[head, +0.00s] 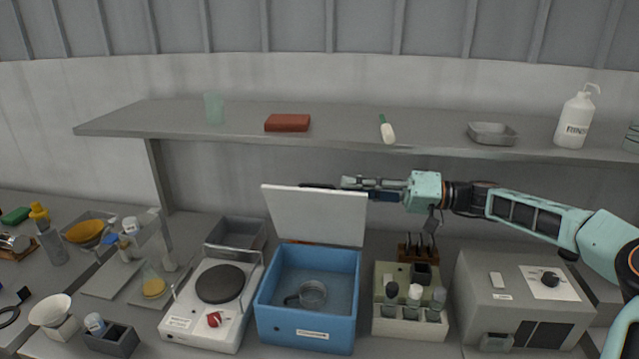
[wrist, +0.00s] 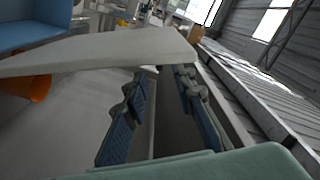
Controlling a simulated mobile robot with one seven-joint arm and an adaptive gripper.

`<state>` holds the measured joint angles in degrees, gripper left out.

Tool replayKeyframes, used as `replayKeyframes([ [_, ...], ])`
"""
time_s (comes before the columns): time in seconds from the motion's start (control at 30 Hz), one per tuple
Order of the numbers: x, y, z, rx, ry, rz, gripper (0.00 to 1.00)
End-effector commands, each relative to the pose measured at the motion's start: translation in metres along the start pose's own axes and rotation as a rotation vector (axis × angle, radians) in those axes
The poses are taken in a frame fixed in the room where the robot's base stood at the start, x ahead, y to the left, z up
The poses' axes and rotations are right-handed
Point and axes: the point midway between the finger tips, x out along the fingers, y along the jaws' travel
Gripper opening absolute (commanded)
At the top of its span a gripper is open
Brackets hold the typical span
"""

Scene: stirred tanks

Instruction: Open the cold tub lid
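The cold tub (head: 306,331) is a blue open box on the bench, and its inside shows from above. Its white lid (head: 318,217) stands nearly upright along the tub's back edge, so the tub is open.
A grey shelf (head: 350,145) runs above and behind my gripper. A hot plate (head: 215,300) stands left of the tub. A bottle rack (head: 410,327) and a grey machine (head: 520,300) stand to its right. An orange thing (wrist: 41,88) shows below the lid.

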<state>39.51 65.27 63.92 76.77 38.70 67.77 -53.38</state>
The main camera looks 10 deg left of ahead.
Motion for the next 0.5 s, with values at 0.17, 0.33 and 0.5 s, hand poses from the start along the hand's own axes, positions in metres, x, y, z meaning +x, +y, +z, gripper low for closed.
replayKeyframes([
  [0.17,0.037,-0.002,-0.001,0.000,-0.004,-0.003,0.25],
  [0.33,0.063,-0.001,0.000,0.001,-0.002,-0.001,0.25],
  [0.5,0.076,0.000,0.000,0.000,-0.001,0.000,0.25],
])
